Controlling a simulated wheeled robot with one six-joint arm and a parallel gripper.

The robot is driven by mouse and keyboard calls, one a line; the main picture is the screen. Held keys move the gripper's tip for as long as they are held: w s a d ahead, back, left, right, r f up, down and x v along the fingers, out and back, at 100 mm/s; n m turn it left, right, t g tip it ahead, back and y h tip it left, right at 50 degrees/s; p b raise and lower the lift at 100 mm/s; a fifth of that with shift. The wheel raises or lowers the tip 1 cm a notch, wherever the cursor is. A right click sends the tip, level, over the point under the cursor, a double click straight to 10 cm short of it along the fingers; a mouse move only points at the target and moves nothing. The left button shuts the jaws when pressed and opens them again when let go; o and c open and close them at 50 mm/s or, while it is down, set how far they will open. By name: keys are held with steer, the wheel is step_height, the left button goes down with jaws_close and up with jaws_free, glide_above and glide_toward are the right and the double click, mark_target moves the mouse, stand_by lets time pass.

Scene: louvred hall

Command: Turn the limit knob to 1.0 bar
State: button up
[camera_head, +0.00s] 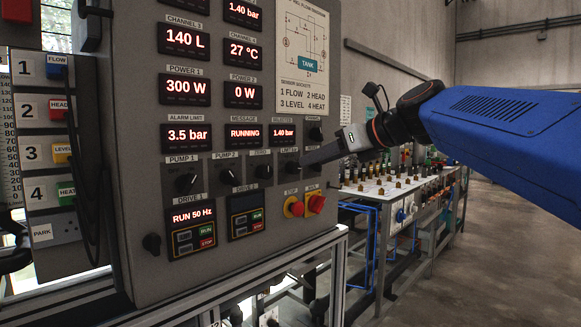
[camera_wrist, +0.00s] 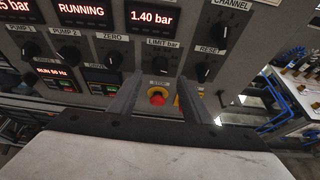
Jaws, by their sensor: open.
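The limit knob (camera_wrist: 159,63) is a small black knob under the label LIMIT bar on the grey panel. It also shows in the head view (camera_head: 292,167), just left of my fingertips. My gripper (camera_wrist: 161,79) is open. In the wrist view its two dark fingers reach toward the panel, one at either side below the knob, with nothing between the tips. I cannot tell whether they touch it. In the head view my gripper (camera_head: 304,163) comes in from the right. The small display above the knob (camera_wrist: 151,18) reads 1.40 bar. The alarm limit display (camera_head: 187,136) reads 3.5 bar.
The zero knob (camera_wrist: 114,59) is left of the limit knob, the reset knob (camera_wrist: 204,72) right. Below are a red stop button (camera_wrist: 157,97) and another red switch (camera_head: 316,203). A bench with many fittings (camera_head: 395,190) stands behind, right of the panel. Open floor lies right.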

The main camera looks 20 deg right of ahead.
mark_target(297, 167)
steer(key=shift+x, duration=3.25)
steer(key=c, duration=1)
steer(key=shift+c, duration=0.2)
